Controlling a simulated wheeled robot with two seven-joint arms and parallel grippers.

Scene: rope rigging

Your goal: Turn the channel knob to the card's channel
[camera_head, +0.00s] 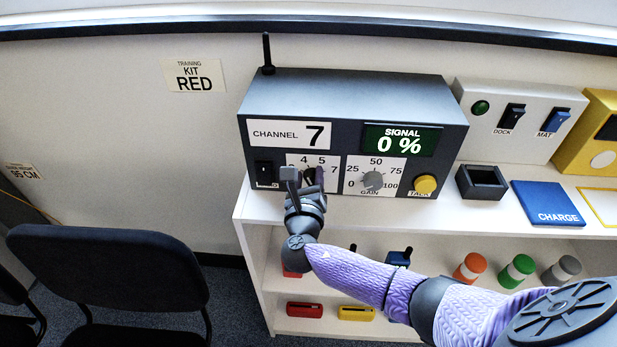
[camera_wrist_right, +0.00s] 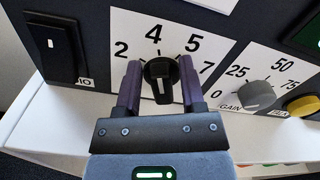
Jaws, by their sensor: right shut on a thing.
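The channel card (camera_head: 289,133) on the grey radio box (camera_head: 340,97) reads CHANNEL 7. The channel dial plate (camera_head: 332,161) below it shows 4, 5 and 7 in the head view; the wrist view also shows a 2 at its left. The dark channel knob (camera_wrist_right: 162,84) sits in the middle of the plate, with a white mark on its face; which number it points at I cannot tell. My right gripper (camera_wrist_right: 161,78) is shut on the knob, one finger on each side. In the head view my right gripper (camera_head: 303,180) hides most of the knob. My left gripper is out of view.
The signal display (camera_head: 401,140) reads 0 %. A black tray (camera_head: 481,183) and blue CHARGE pad (camera_head: 548,203) lie on the white shelf (camera_head: 450,212).

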